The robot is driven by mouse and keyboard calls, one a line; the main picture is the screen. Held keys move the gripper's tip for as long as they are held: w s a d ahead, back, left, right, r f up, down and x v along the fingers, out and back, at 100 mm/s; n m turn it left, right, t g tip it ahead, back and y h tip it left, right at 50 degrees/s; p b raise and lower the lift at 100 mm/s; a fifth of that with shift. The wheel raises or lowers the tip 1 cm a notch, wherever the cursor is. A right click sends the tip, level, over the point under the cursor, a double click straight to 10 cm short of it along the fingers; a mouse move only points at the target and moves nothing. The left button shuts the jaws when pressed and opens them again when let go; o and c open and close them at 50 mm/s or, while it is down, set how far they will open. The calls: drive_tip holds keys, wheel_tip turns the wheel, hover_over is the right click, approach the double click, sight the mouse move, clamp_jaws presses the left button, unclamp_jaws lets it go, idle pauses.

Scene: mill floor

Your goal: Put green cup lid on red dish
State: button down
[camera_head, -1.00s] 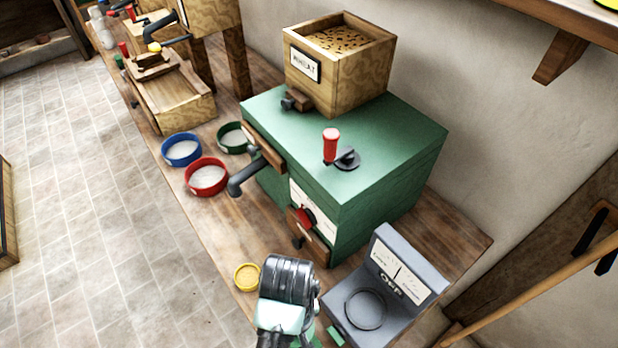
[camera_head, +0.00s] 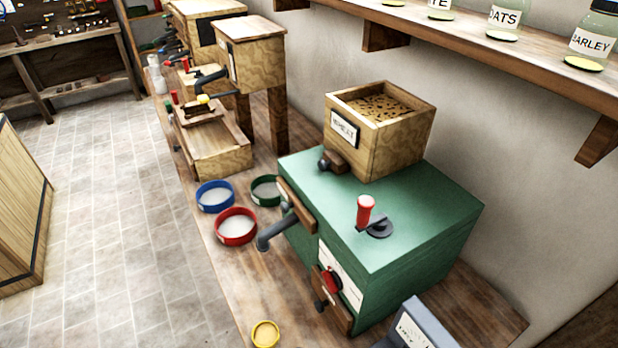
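The red dish (camera_head: 236,239) is a round, shallow ring with a pale inside, standing on the wooden bench left of the green mill. A green round dish (camera_head: 265,201) of similar form stands just behind it, partly hidden by the mill's front. I cannot make out a separate green cup lid; whether this green round thing is it, I cannot tell. My gripper is outside the view.
A blue dish (camera_head: 215,208) stands beside the red one. The green mill (camera_head: 400,225) with its wheat box (camera_head: 380,130) fills the bench's right. A yellow dish (camera_head: 265,334) and a grey scale (camera_head: 420,325) are at the bottom edge. A shelf (camera_head: 470,60) holds jars.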

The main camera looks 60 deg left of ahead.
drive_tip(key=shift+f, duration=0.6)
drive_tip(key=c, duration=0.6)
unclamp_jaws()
